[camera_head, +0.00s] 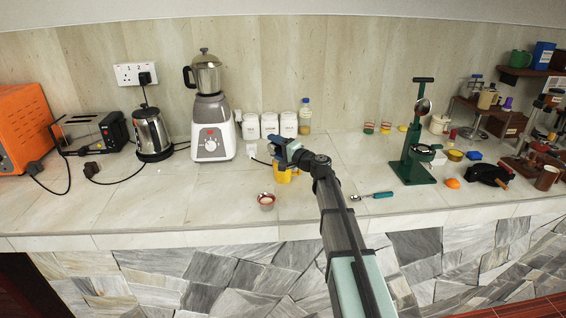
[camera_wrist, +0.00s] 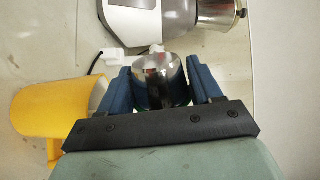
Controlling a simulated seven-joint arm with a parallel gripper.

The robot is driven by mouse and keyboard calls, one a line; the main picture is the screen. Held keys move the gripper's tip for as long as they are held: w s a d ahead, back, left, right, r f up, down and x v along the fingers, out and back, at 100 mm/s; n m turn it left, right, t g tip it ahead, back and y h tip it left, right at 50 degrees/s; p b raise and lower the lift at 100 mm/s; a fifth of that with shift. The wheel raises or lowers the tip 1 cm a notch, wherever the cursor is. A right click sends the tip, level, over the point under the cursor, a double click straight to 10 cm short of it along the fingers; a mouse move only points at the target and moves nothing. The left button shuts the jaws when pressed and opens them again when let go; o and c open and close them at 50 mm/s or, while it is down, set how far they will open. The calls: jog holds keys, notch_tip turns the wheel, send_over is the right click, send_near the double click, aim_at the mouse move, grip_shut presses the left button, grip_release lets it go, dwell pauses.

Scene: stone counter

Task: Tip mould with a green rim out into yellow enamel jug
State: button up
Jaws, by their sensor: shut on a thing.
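My gripper (camera_head: 277,150) is over the counter, just above the yellow enamel jug (camera_head: 283,176) in the head view. In the wrist view my gripper (camera_wrist: 160,78) has its two blue fingers shut on a shiny metal mould (camera_wrist: 158,82). A sliver of green shows at the mould's lower edge; the rest of its rim is hidden behind the gripper. I cannot tell what is inside it. In the wrist view the yellow jug (camera_wrist: 55,108) is left of the fingers, its opening partly in view. The mould is apart from the jug there.
A red-rimmed cup (camera_head: 266,201) stands in front of the jug. A blender (camera_head: 210,125) and white canisters (camera_head: 270,124) stand behind. A spoon (camera_head: 373,196) and a green press (camera_head: 415,165) are to the right. The front left counter is clear.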

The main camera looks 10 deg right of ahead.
jog(key=shift+w+d+r+m+p, duration=0.15)
jog(key=shift+m+p, duration=0.1)
jog(key=shift+m, duration=0.45)
jog(key=shift+w+d+m+p, duration=0.1)
jog(key=shift+d+m+p, duration=0.1)
jog(key=shift+m, duration=0.5)
jog(key=shift+w+d+r+m+p, duration=0.1)
jog(key=shift+m+p, duration=0.15)
jog(key=shift+m, duration=0.45)
dwell(1.2)
jog(key=shift+w+d+m+t+p, duration=0.15)
jog(key=shift+d+m+t+p, duration=0.15)
jog(key=shift+m, duration=0.75)
jog(key=shift+w+d+m+t+p, duration=0.15)
jog(key=shift+m+t, duration=0.25)
jog(key=shift+m, duration=0.65)
dwell(1.0)
jog(key=shift+r+y, duration=0.1)
jog(key=shift+y, duration=0.2)
jog(key=n, duration=0.4)
jog(key=shift+s+a+g, duration=0.35)
jog(key=shift+a+g, duration=0.05)
